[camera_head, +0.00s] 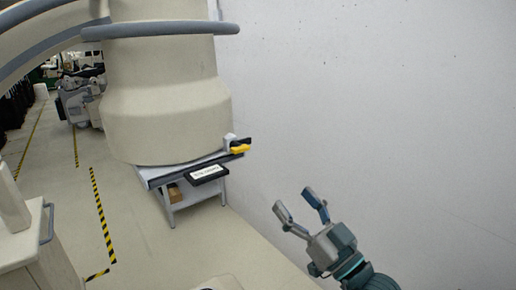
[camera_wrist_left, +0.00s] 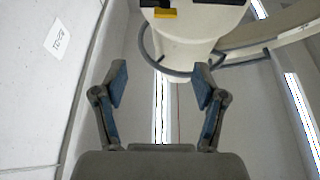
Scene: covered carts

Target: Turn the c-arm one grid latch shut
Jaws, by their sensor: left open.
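The large beige c-arm (camera_head: 165,95) hangs at upper left in the head view; its round housing also shows at the top of the wrist view (camera_wrist_left: 195,35). A yellow latch handle (camera_head: 240,149) with a black part beside it sits at the right of the housing's lower edge. It also shows at the wrist view's top edge (camera_wrist_left: 165,13). I cannot tell whether the latch is turned. My left gripper (camera_head: 300,203) is open and empty, below and right of the latch, apart from it. Its two fingers (camera_wrist_left: 160,78) show apart in the wrist view. My right gripper is not seen.
Under the housing stands a grey-white table (camera_head: 200,197) with a black-framed label plate (camera_head: 208,174) at its edge. A plain wall (camera_head: 370,100) fills the right. A beige cart (camera_head: 35,250) stands at lower left. The floor between has striped tape (camera_head: 102,215).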

